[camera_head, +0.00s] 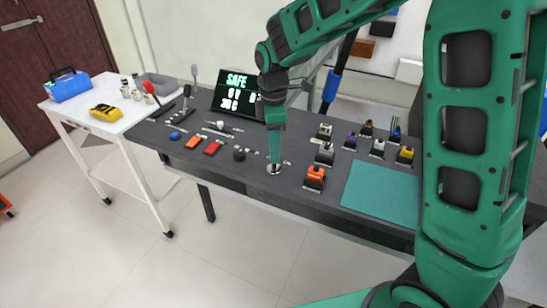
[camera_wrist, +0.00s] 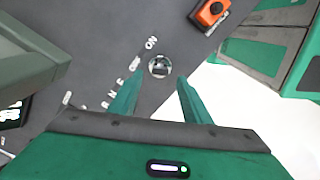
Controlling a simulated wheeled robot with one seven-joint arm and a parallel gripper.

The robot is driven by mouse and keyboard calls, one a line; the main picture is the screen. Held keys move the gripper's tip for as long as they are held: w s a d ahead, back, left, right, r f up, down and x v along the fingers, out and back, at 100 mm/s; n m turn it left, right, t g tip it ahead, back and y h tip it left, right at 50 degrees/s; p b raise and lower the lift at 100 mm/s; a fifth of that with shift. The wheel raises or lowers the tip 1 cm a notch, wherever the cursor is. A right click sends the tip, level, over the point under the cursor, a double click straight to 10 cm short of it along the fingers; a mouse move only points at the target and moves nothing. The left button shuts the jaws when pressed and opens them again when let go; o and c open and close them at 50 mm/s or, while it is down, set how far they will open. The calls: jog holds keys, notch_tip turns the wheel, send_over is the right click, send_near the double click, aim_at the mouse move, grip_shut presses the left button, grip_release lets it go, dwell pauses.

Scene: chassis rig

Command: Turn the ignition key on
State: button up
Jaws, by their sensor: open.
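The ignition switch (camera_head: 273,169) is a small round silver fitting near the front edge of the dark panel. In the wrist view the ignition switch (camera_wrist: 159,67) shows a dark middle and a pale raised part; its key's exact angle is hard to tell. White lettering beside it includes "ON" (camera_wrist: 151,42). My gripper (camera_head: 274,157) points down just above the switch. In the wrist view my gripper (camera_wrist: 161,76) is open, its two green fingers on either side of the line to the switch, with nothing between them. Contact cannot be told.
An orange-topped switch (camera_head: 315,177) stands to the right, with a teal mat (camera_head: 380,192) beyond it. A screen (camera_head: 237,92) reading "SAFE" stands behind. A white side table (camera_head: 125,108) is at left.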

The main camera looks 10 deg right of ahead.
jog(key=shift+f, duration=2.25)
jog(key=c, duration=1)
